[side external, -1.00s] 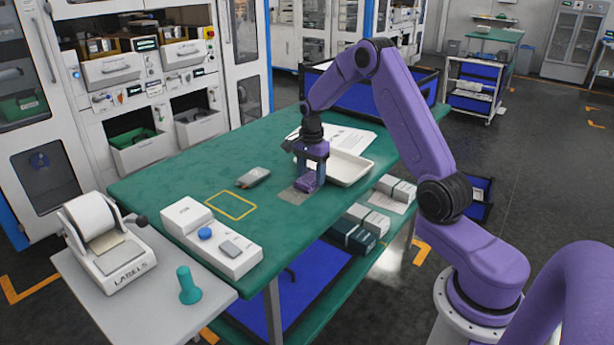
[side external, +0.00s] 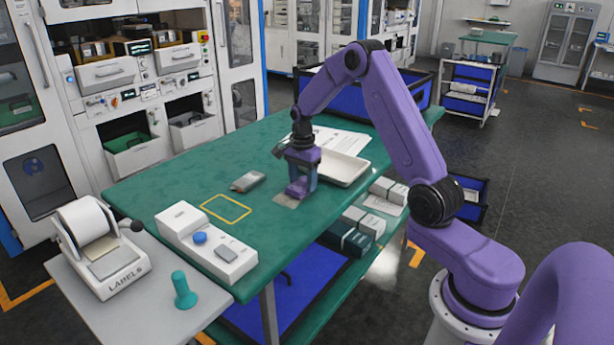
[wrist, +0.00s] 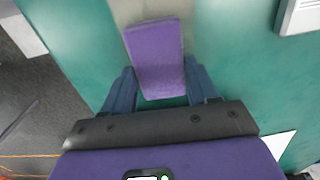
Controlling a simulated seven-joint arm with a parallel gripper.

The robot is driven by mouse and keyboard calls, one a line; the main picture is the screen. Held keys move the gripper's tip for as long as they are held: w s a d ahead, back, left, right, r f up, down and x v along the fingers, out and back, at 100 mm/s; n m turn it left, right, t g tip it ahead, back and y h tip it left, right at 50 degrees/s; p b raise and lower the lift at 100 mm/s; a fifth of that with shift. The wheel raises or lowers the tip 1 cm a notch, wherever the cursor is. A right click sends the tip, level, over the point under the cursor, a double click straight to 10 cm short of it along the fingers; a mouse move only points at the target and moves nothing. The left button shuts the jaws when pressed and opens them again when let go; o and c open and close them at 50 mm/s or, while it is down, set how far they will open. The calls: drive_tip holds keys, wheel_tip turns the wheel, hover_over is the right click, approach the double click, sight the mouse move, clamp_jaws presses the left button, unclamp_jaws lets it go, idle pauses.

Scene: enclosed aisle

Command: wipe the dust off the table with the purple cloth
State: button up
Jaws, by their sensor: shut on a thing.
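The purple cloth (side external: 297,190) is a small folded pad at the tabletop, near the table's front edge. My gripper (side external: 301,183) is shut on it, pointing down. In the wrist view the cloth (wrist: 157,50) sticks out between the two blue-grey fingers of my gripper (wrist: 161,76). A greyish dust patch (side external: 284,201) shows on the green table (side external: 170,180) beside and partly under the cloth. In the wrist view the dust patch (wrist: 145,9) lies at the cloth's far end. Whether the cloth presses on the table is hard to tell.
A white tray (side external: 343,181) stands close to the right of my gripper, with papers (side external: 345,141) behind. A small grey device (side external: 248,181), a yellow outlined rectangle (side external: 226,208) and a white control box (side external: 206,243) lie left. The green surface between is clear.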

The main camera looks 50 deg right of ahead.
sight(290, 190)
drive_tip(key=shift+a+r, duration=0.1)
drive_tip(key=shift+a, duration=4.25)
drive_tip(key=shift+w, duration=0.3)
drive_tip(key=shift+d, duration=6.1)
drive_tip(key=shift+a, duration=6.1)
